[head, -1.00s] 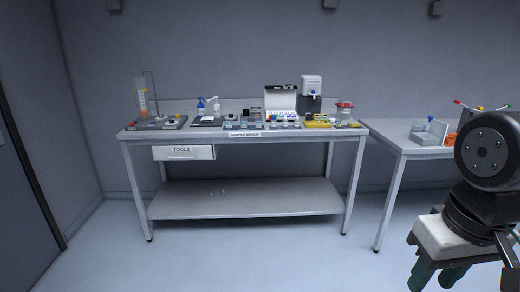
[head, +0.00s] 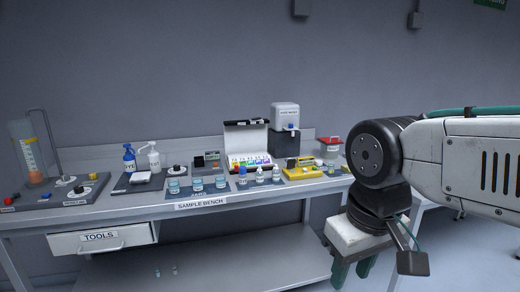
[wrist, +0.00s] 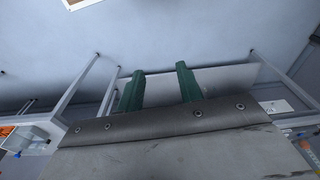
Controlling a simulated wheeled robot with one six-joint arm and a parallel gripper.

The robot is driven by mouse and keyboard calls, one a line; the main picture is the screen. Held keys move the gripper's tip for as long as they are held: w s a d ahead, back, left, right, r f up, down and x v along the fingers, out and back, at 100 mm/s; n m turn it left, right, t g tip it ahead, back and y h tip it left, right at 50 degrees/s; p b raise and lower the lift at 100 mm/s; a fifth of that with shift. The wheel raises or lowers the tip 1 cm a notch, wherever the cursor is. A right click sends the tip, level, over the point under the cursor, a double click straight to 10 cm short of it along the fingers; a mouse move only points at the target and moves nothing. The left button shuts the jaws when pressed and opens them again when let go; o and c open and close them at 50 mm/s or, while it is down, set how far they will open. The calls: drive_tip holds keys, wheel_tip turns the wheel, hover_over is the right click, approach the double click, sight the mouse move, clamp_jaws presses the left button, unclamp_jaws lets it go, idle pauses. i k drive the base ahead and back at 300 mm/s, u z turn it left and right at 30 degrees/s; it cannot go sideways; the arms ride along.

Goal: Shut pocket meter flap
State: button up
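My gripper (head: 352,270) is in front of the right part of the sample bench (head: 201,205), pointing down, below the height of the bench top. In the wrist view my gripper (wrist: 160,72) has its two green fingers apart with nothing between them. A small dark grey device (head: 207,160) stands mid-bench behind the jars, and a yellow device (head: 302,168) lies to its right. I cannot tell for certain which is the pocket meter, and no flap's position is clear at this size.
A white case with a raised lid (head: 246,140), a dispenser (head: 285,120), spray bottles (head: 129,158), small jars (head: 197,184) and a cylinder stand (head: 29,150) crowd the bench. The TOOLS drawer (head: 102,239) is below on the left. A lower shelf (head: 220,265) runs underneath.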

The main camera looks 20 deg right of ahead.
sight(291, 164)
drive_tip(key=u, duration=0.15)
drive_tip(key=i, duration=1.35)
drive_tip(key=u, duration=0.1)
